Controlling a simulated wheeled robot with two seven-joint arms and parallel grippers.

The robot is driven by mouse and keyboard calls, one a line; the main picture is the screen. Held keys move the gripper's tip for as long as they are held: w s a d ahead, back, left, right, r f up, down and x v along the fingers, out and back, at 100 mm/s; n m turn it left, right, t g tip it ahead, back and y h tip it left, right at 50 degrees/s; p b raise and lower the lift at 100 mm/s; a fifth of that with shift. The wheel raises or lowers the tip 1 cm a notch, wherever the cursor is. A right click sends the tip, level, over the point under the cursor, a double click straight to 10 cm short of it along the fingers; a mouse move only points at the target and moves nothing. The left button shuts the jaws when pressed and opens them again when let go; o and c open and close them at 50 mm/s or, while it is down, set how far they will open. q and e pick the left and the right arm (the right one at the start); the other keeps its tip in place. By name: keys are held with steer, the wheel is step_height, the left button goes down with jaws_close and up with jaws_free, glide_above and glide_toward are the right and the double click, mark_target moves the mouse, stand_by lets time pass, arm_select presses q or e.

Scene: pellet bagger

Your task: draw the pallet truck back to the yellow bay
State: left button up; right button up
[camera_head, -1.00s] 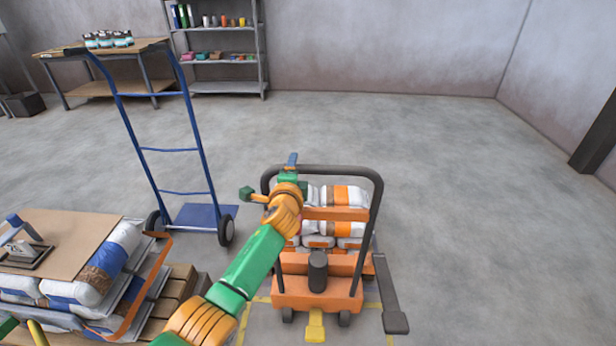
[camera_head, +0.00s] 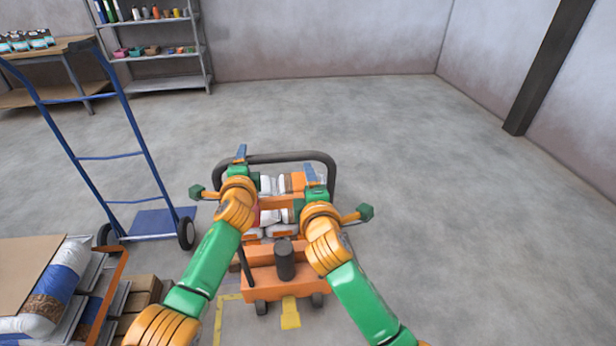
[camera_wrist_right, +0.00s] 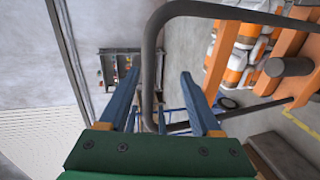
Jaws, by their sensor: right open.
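The orange pallet truck (camera_head: 270,282) stands low in the middle of the head view, with a dark looped handle (camera_head: 277,157) and bags behind it. My left gripper (camera_head: 240,154) is at the handle's upper left; its jaws are too small to read. My right gripper (camera_head: 311,174) is by the handle's right side. In the right wrist view my right gripper (camera_wrist_right: 160,75) is open, with the dark handle bar (camera_wrist_right: 150,75) showing between its blue fingers. Yellow floor lines (camera_head: 218,318) of the bay show at the truck's lower left.
A blue hand truck (camera_head: 113,157) stands left of the pallet truck. A stack with bags (camera_head: 50,290) is at lower left. A workbench (camera_head: 55,62) and shelf (camera_head: 165,86) are at the back. Floor to the right is clear up to a dark post (camera_head: 545,75).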

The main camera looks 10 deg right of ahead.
mark_target(303, 158)
arm_select(q)
steer(key=shift+w, duration=0.1)
arm_select(e)
steer(key=x, duration=0.3)
steer(key=r+x, duration=0.1)
steer(key=x, duration=0.2)
steer(key=r+x, duration=0.1)
steer(key=x, duration=0.2)
steer(key=shift+w, duration=0.2)
steer(key=shift+w+a+f, duration=0.1)
steer(key=shift+w, duration=0.2)
arm_select(q)
jaws_close()
arm_select(e)
jaws_close()
